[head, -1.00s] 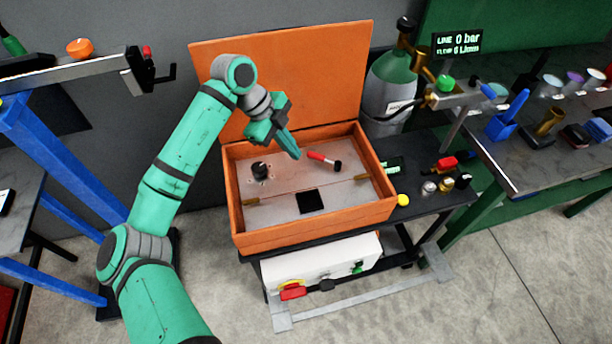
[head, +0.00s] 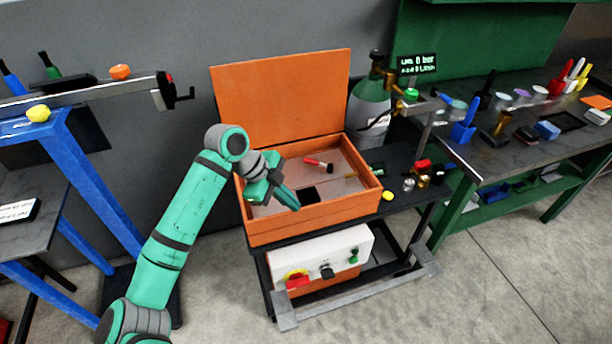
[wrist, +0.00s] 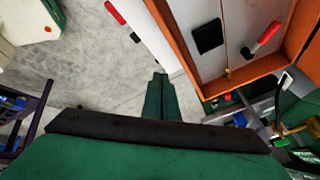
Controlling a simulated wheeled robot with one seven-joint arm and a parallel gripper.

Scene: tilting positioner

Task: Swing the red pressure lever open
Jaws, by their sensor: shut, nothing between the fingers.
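The red lever (head: 315,162) lies low inside the open orange box, toward its right half, with a black piece at its right end. It also shows in the wrist view (wrist: 264,38), near the upper right, apart from my gripper. My gripper (head: 296,207) is shut and empty, its fingertips pointing down over the front wall of the box in the head view. In the wrist view my shut fingers (wrist: 158,80) point up the picture, left of the box. My gripper and wrist hide the left part of the box floor in the head view.
The orange box (head: 300,228) has a raised lid (head: 282,95) behind it. A black square (head: 310,194) is on its floor. A white control box (head: 340,250) with a red and yellow switch sits below. A gas cylinder (head: 370,105) and display reading 0 bar (head: 417,63) stand behind right.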

